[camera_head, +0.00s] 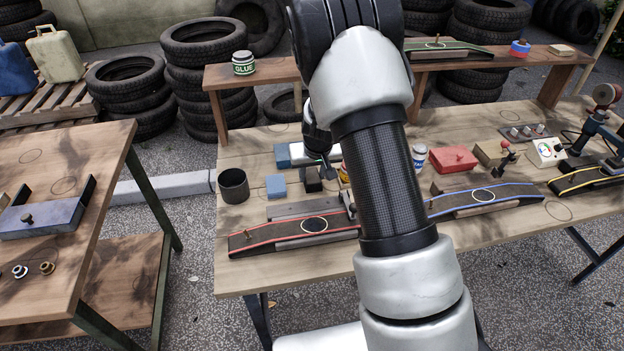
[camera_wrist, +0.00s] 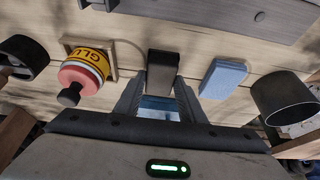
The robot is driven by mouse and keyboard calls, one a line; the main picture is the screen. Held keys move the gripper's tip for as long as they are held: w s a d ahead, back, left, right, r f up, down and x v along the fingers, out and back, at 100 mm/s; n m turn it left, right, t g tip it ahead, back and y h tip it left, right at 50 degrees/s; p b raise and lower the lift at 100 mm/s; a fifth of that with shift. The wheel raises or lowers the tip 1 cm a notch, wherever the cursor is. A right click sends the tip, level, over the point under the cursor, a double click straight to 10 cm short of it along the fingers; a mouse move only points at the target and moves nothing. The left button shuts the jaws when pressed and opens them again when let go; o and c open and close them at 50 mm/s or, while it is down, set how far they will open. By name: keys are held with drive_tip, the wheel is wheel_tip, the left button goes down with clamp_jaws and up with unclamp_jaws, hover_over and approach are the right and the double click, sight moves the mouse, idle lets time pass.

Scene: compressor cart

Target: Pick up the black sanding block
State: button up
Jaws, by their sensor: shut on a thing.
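The black sanding block (camera_head: 313,182) stands at the left part of the main workbench (camera_head: 240,215). In the wrist view the block (camera_wrist: 163,65) is between my two fingertips, with dark sides and a brownish-grey top face. My gripper (camera_head: 322,172) is shut on it; in the wrist view both fingers of my gripper (camera_wrist: 161,88) meet its sides. The block appears at table level; I cannot tell whether it touches the wood. My forearm hides part of the bench to the right.
A blue block (camera_head: 276,187) and a dark cup (camera_head: 233,186) stand to the left. A yellow-labelled glue bottle (camera_wrist: 85,72) with a red top is close on the other side. A red-edged sanding track (camera_head: 290,236) lies in front. A raised shelf (camera_head: 275,72) spans behind.

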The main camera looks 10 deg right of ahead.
sight(313, 177)
wheel_tip(313, 177, up, 10)
drive_tip(key=p, duration=0.2)
idle(0.3)
